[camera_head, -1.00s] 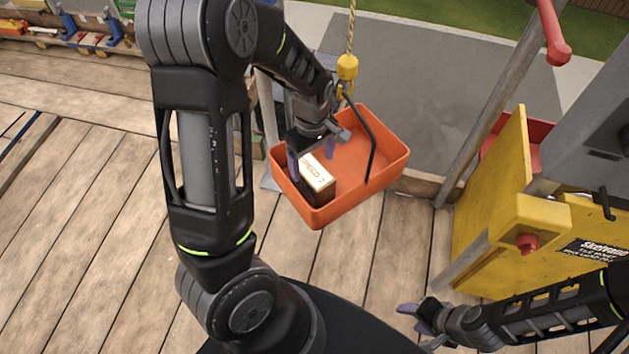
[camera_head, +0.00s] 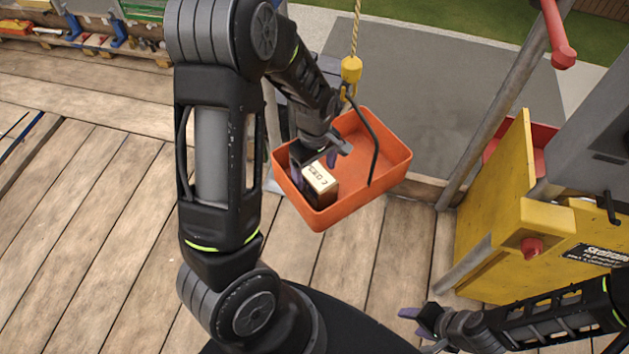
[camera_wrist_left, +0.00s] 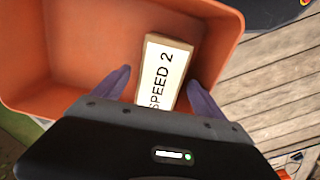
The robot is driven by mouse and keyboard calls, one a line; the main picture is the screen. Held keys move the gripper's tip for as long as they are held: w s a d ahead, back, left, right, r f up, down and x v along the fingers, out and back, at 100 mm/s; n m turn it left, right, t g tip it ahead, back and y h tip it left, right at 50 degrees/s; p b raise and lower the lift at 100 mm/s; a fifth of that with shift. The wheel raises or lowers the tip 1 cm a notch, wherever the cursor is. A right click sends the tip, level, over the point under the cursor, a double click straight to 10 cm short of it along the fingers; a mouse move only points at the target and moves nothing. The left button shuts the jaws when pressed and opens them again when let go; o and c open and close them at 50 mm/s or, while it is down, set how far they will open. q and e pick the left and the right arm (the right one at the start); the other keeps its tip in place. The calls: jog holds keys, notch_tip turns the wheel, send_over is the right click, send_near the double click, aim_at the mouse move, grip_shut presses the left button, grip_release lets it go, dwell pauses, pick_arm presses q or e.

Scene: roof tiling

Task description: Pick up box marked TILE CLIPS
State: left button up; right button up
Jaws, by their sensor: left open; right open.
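A small cardboard box (camera_head: 320,178) with a white label lies in the near left part of an orange tray (camera_head: 345,210). In the left wrist view the label on the box (camera_wrist_left: 163,75) reads "SPEED 2"; no "TILE CLIPS" marking shows. My left gripper (camera_head: 318,166) is down inside the tray at the box. In the left wrist view its purple fingers stand open on either side of the box's near end, with the box between them and not gripped. My right gripper (camera_head: 420,328) is open and empty at the lower right, away from the tray.
The tray hangs by a black handle (camera_head: 372,135) from a yellow hook (camera_head: 351,70) on a rope. A yellow machine (camera_head: 500,240) with a red knob stands at the right, beside a grey pole (camera_head: 490,125). Plank flooring (camera_head: 90,220) lies open at the left.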

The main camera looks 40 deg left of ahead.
pick_arm(q)
notch_tip(320, 180, down, 4)
jog(key=shift+a+f, duration=0.15)
jog(key=shift+f, duration=0.05)
dwell(0.5)
grip_shut()
dwell(0.8)
jog(key=shift+w, duration=0.1)
